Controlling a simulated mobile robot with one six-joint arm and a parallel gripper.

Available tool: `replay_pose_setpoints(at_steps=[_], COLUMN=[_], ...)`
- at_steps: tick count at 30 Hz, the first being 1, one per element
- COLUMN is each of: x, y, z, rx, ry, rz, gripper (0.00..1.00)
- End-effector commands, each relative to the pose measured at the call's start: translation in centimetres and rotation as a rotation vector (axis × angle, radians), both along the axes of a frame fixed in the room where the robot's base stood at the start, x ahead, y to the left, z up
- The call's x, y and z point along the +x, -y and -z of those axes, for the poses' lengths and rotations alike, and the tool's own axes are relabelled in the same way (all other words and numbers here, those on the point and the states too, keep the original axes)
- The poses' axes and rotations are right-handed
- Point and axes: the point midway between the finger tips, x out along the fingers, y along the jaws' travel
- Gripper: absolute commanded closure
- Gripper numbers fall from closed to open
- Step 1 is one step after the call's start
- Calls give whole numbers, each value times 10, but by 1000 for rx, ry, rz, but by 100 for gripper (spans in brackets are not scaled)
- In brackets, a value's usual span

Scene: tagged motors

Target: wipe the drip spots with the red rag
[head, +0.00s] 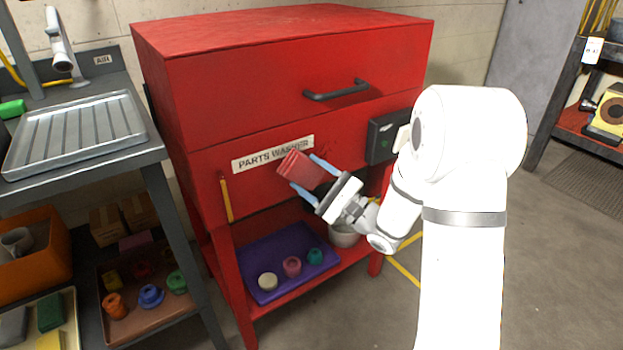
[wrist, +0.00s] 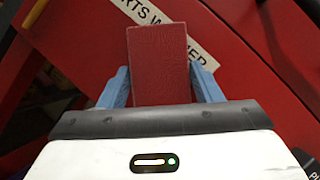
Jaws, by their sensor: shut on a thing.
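The red rag (head: 300,171), a folded block-like piece, is held between the blue fingers of my gripper (head: 304,178). In the wrist view, the rag (wrist: 158,62) stands upright between the two fingers of my gripper (wrist: 160,88). The gripper is shut on it, in front of the lower front of the red parts washer (head: 270,110). The rag's far end overlaps the washer's label in both views; I cannot tell whether it touches the washer. I cannot make out any drip spots clearly.
A purple tray (head: 250,252) with several small parts sits on the washer's lower shelf, beside a metal pot (head: 344,236). A dark handle (head: 336,91) and a control box (head: 388,135) stick out of the washer's front. A bench with a ribbed metal tray (head: 76,136) stands left.

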Motion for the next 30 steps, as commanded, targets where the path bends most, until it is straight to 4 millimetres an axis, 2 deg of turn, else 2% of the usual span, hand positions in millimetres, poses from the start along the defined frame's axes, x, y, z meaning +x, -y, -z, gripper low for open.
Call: replay_pose_setpoints(at_steps=[30], x=[8], y=[-5], z=[0], rx=[-1], ry=[1], rz=[0], gripper=[60])
